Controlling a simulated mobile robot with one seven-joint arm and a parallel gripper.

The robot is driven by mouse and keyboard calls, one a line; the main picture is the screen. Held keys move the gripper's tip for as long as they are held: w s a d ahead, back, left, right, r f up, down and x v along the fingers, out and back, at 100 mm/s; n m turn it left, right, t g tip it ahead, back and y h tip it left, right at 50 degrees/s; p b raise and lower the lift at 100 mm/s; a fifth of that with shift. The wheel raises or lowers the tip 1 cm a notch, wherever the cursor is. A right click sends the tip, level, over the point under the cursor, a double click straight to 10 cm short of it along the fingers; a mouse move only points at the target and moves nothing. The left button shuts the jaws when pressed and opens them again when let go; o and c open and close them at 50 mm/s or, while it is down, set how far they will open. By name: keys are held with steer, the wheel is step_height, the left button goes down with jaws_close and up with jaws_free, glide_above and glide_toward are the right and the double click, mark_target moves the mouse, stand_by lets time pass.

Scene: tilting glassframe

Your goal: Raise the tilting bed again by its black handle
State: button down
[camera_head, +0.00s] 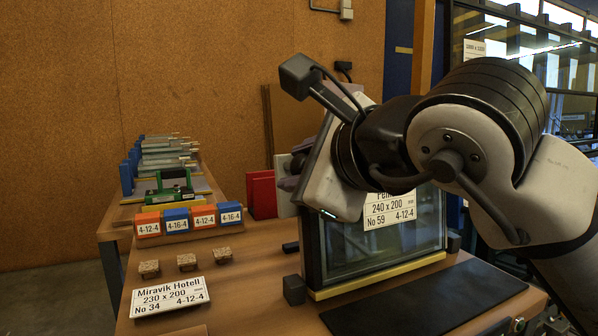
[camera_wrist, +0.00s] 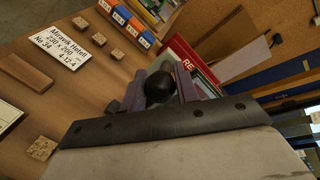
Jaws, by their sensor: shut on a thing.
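The tilting bed (camera_head: 312,252) stands nearly upright on the bench in the head view, with a glass pane (camera_head: 390,243) in a dark frame and a yellow strip along its bottom. A white label on the pane reads 240 x 200, No 59. My gripper (camera_head: 291,181) is at the bed's upper left, mostly hidden behind my wrist in the head view. In the wrist view its purple-grey fingers (camera_wrist: 166,88) are shut on the black handle (camera_wrist: 159,86), whose round end shows between them. The handle is hidden in the head view.
A label card (camera_head: 170,296), small cork blocks (camera_head: 187,262) and orange and blue boxes (camera_head: 176,221) lie to the left. A red folder (camera_head: 263,196) stands behind. A black mat (camera_head: 425,300) lies clear in front of the bed.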

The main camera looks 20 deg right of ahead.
steer(key=shift+s+f, duration=0.1)
steer(key=c, duration=1.3)
jaws_free()
steer(key=shift+c, duration=0.2)
steer(key=shift+s, duration=0.1)
